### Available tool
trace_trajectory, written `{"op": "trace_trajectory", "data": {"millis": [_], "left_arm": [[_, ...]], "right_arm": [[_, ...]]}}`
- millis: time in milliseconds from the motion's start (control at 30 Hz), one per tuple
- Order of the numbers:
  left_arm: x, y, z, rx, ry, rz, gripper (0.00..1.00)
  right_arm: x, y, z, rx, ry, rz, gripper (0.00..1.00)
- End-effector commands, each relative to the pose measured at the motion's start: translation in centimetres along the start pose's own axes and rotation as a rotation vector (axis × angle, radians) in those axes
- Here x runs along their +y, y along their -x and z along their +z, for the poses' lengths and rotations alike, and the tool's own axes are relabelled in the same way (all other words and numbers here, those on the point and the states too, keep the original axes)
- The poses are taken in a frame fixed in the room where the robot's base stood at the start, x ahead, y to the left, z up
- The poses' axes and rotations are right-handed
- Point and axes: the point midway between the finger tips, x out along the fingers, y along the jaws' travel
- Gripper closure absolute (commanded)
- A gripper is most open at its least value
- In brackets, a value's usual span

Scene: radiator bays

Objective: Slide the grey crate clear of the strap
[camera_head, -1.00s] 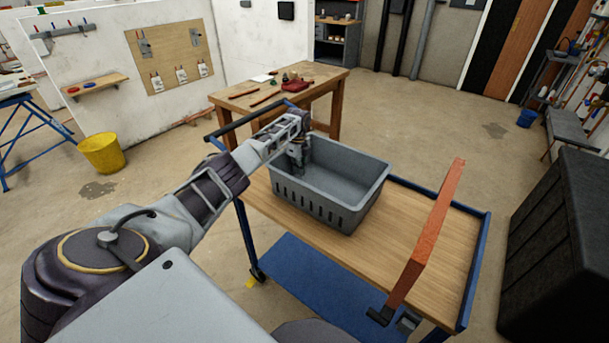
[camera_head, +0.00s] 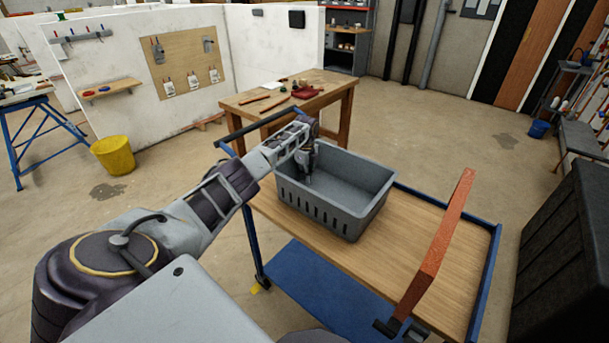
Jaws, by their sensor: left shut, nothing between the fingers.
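The grey crate (camera_head: 340,211) sits upright on the wooden top of a blue-framed trolley (camera_head: 445,275). It is open-topped with slots along its near side, and looks empty where I see inside. The strap (camera_head: 436,245) is an orange-red band across the trolley top, right of the crate. Bare wood shows between crate and strap in this view. My left gripper (camera_head: 308,180) points down inside the crate near its far left wall, fingers shut and empty. I cannot tell if the fingers touch the wall.
A wooden workbench (camera_head: 335,87) with small items stands behind the trolley. A yellow bucket (camera_head: 114,156) is on the floor at left. A large black box (camera_head: 568,255) stands close to the trolley's right. Open floor lies behind and left of the trolley.

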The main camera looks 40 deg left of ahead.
Motion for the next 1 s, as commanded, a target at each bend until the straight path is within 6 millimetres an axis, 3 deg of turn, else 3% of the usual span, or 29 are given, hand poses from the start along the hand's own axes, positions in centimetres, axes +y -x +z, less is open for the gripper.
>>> {"op": "trace_trajectory", "data": {"millis": [533,1000], "left_arm": [[-0.4,0.2,-3.7,0.002,0.001,0.001,1.0],[-0.4,7.0,-3.5,0.001,0.001,-0.002,1.0]], "right_arm": [[-3.2,2.9,-0.2,-0.004,-0.006,-0.036,0.6],[-2.9,2.5,0.1,-0.006,-0.005,-0.033,0.6]]}}
